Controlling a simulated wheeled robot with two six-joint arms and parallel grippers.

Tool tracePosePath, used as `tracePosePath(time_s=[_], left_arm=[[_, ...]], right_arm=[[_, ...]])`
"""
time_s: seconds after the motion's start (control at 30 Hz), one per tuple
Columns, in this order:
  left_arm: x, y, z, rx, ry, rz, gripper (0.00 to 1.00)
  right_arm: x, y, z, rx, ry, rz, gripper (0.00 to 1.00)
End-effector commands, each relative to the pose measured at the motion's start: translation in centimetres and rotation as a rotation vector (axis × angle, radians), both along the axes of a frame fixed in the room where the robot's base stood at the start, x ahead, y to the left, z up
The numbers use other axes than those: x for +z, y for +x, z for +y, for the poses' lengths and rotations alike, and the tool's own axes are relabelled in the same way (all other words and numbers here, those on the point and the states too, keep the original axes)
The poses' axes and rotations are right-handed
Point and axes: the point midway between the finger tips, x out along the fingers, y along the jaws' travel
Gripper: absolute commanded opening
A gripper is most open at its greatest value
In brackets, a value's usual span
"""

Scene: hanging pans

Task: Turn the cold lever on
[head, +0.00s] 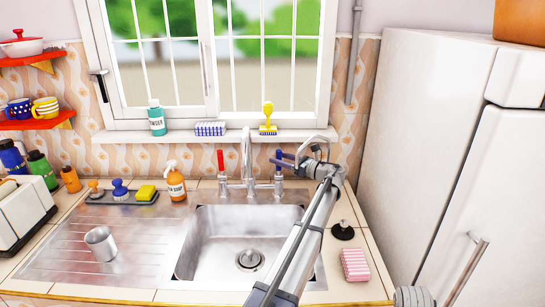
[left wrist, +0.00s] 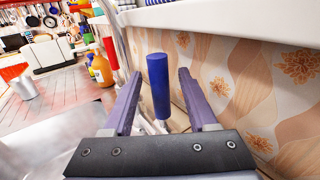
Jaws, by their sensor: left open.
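The sink tap (head: 247,160) has a lever on each side, both upright. The cold lever (head: 279,154), with a blue grip, is on the right, and the lever with the red grip (head: 220,160) is on the left. My left gripper (head: 281,160) is open at the cold lever and partly covers it in the head view. In the left wrist view the blue grip (left wrist: 158,85) stands between my two purple fingers (left wrist: 159,72), with a gap visible on both sides. The red grip (left wrist: 110,53) shows further back there.
The window sill (head: 220,136) runs just behind the tap, close above my left gripper. A soap bottle (head: 176,185) stands left of the tap. A metal cup (head: 100,243) is on the drainboard. A white fridge (head: 430,140) stands at right.

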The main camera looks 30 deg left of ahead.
Motion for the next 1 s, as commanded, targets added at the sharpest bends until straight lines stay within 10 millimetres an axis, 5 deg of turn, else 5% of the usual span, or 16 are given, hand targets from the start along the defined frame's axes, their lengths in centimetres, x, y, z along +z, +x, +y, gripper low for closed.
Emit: tracePosePath(time_s=[0.3,0.67,1.0], left_arm=[[0.0,0.2,3.5,0.000,0.000,-0.001,0.58],[0.0,0.2,3.8,-0.001,0.000,-0.001,0.57],[0.0,0.2,3.8,-0.001,0.000,-0.001,0.19]], right_arm=[[0.0,0.0,0.0,0.000,0.000,0.000,0.50],[0.0,0.0,0.0,0.000,0.000,0.000,0.50],[0.0,0.0,0.0,0.000,0.000,0.000,0.50]])
